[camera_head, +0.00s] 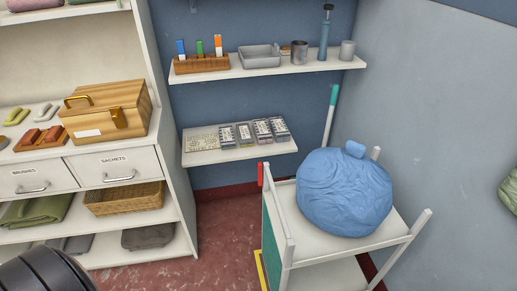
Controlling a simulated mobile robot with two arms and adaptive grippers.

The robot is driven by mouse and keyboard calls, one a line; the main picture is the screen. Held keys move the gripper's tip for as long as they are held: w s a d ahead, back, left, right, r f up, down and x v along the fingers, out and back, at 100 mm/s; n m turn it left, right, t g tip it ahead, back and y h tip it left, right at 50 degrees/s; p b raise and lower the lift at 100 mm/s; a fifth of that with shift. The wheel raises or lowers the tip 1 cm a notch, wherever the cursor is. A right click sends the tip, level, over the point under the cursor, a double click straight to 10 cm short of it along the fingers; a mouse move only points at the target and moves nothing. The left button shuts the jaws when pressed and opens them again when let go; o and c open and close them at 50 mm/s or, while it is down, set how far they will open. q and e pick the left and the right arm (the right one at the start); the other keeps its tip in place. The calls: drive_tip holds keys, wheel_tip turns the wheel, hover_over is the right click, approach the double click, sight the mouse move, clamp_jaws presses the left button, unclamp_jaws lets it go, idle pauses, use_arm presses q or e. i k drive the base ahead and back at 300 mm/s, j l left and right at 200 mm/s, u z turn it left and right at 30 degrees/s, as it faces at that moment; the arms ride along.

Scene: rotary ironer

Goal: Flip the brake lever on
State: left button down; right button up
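A white cart (338,247) stands at the right, in the corner by the grey wall. A short upright red piece (260,174) sits at the top of the cart's left side, beside a white post. It looks like the brake lever, but its setting cannot be told. A large blue tied bundle (345,190) rests on the cart's top shelf. Neither of my grippers shows in the head view, so nothing is seen touching the cart or the red piece.
A white shelf unit (170,150) with drawers and a wooden box (108,108) fills the left. Wall shelves (240,154) hold small items behind the cart. Red floor (222,245) is clear between unit and cart. A green-tipped pole (331,115) stands behind the cart.

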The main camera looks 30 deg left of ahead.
sight(298, 254)
drive_tip(key=i+j+u, duration=0.2)
drive_tip(key=u, duration=0.25)
drive_tip(key=i+j+u, duration=0.1)
drive_tip(key=i+u, duration=0.3)
drive_tip(key=j, duration=0.4)
drive_tip(key=k+u, duration=0.05)
